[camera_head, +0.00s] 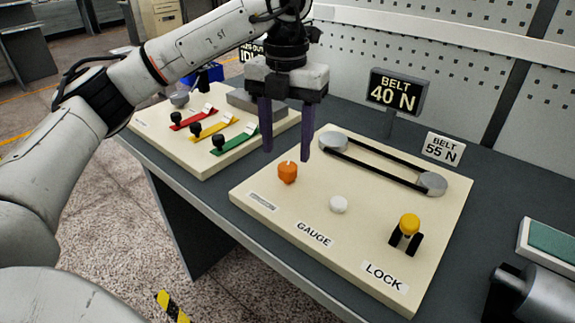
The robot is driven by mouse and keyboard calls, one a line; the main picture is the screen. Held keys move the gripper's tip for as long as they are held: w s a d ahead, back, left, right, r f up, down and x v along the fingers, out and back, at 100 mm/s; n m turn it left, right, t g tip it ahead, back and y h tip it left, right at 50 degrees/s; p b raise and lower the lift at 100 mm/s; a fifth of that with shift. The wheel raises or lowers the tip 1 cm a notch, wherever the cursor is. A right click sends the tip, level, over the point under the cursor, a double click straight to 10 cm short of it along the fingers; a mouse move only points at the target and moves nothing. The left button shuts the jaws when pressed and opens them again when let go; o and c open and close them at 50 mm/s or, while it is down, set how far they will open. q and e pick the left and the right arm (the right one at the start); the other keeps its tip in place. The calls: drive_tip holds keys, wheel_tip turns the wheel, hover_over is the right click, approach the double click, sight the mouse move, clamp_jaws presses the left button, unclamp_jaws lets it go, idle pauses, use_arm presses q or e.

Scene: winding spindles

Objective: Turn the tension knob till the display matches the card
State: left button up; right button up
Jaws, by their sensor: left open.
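The orange tension knob (287,173) stands at the left front of a cream board; a white pointer mark shows on its top. My left gripper (286,157) points down with its two dark fingers apart and empty, over or just behind the knob. I cannot tell its exact height above the knob. The dark display (396,93) on a post reads "BELT 40 N". The white card (443,149) beside it reads "BELT 55 N". My right gripper is not in view.
The cream board (330,268) also bears a white gauge button (338,204), a yellow-topped lock (407,232) and a black belt (380,164) around two pulleys. A second board (213,164) with red, yellow and green levers stands left. A perforated wall is behind.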

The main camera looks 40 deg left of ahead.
sight(287, 168)
use_arm(q)
wheel_tip(287, 168, down, 5)
idle(0.3)
drive_tip(key=c, duration=1.1)
